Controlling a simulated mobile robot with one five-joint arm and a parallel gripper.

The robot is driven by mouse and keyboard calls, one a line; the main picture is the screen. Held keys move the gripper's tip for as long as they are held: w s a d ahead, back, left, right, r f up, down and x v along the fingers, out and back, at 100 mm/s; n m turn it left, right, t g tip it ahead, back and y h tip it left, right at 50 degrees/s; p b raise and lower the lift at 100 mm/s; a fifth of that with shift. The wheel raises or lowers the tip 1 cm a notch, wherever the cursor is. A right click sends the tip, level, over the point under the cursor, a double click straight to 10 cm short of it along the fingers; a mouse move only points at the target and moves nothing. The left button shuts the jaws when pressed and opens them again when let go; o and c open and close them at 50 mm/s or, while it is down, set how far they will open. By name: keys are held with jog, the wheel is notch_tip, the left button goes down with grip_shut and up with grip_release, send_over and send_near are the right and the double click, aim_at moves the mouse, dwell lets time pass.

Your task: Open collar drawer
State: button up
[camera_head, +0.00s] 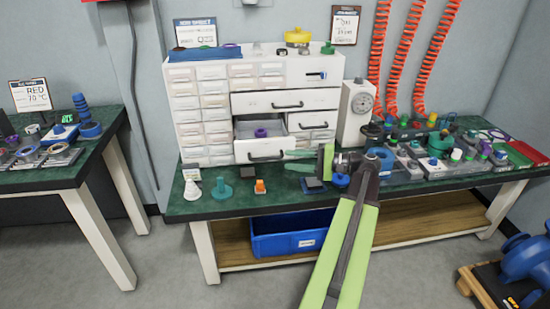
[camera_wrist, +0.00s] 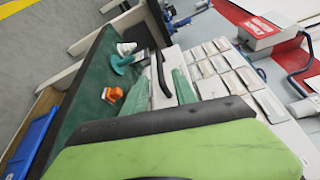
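The white drawer cabinet (camera_head: 205,120) stands on the green bench. Its lower wide drawer (camera_head: 243,150) is pulled out, with a purple ring-like piece (camera_head: 261,133) inside. The drawer front carries a black bar handle (camera_head: 266,156). My gripper (camera_head: 290,160) is just right of this drawer front, its teal fingers apart and pointing left. In the wrist view, my gripper (camera_wrist: 160,92) is open, and the black handle (camera_wrist: 160,76) appears between the fingers. I cannot tell whether they touch it. The closed wide drawer (camera_head: 285,101) above has a similar handle.
A teal stand (camera_head: 222,189) and an orange piece (camera_head: 260,187) stand on the bench before the cabinet. A white dial gauge (camera_head: 357,108) stands right of it, with several fittings beyond. A blue bin (camera_head: 290,236) is on the lower shelf.

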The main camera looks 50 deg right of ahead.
jog(key=v, duration=0.8)
jog(key=shift+s, duration=0.3)
